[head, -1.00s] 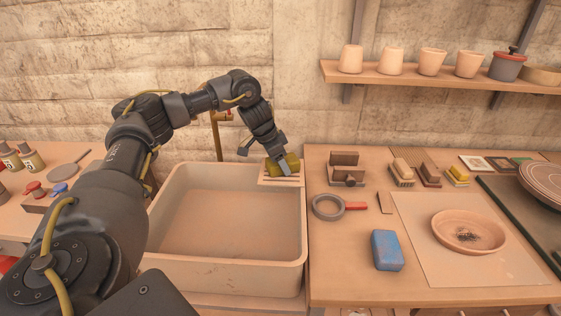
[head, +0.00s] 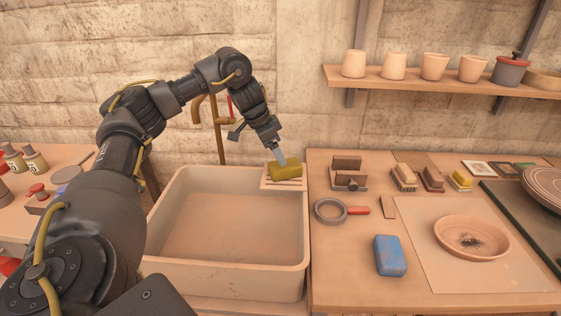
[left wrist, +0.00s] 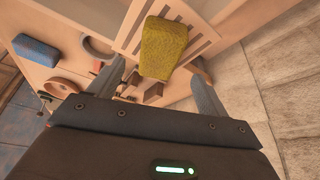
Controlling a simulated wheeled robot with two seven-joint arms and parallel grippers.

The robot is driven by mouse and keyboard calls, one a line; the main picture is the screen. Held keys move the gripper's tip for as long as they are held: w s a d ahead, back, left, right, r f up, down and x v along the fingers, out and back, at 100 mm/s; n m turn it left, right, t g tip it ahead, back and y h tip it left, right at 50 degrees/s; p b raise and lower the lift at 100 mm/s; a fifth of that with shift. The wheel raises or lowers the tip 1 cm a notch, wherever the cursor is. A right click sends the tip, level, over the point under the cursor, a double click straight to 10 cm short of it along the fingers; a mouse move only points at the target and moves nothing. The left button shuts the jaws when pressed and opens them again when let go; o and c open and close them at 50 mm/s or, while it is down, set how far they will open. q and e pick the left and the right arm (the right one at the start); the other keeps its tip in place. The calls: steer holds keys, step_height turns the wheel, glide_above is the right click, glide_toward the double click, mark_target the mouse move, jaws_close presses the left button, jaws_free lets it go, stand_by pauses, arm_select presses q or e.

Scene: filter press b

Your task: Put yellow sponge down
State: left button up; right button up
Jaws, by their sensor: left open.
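The yellow sponge (head: 285,171) lies on a slatted wooden rack (head: 270,184) at the back right corner of the sink. My left gripper (head: 259,146) is open and empty just above the sponge and apart from it. In the left wrist view the sponge (left wrist: 163,47) rests on the slats (left wrist: 199,42), beyond the spread fingers of my left gripper (left wrist: 165,90). My right gripper is not in view.
The sink basin (head: 228,268) is empty, with a brass tap (head: 219,130) behind it. To the right, a blue sponge (head: 390,255), a tape-like ring (head: 329,210), brushes (head: 404,178) and a clay dish (head: 471,238) stand on the worktop. A shelf (head: 440,79) hangs above.

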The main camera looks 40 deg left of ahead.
arm_select(q)
steer(key=shift+p+v, duration=0.7)
steer(key=shift+v, duration=1.8)
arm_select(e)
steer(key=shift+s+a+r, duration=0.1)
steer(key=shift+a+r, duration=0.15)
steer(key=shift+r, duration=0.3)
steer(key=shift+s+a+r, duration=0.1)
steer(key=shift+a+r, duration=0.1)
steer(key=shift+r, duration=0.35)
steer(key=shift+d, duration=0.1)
arm_select(q)
steer(key=shift+r, duration=0.15)
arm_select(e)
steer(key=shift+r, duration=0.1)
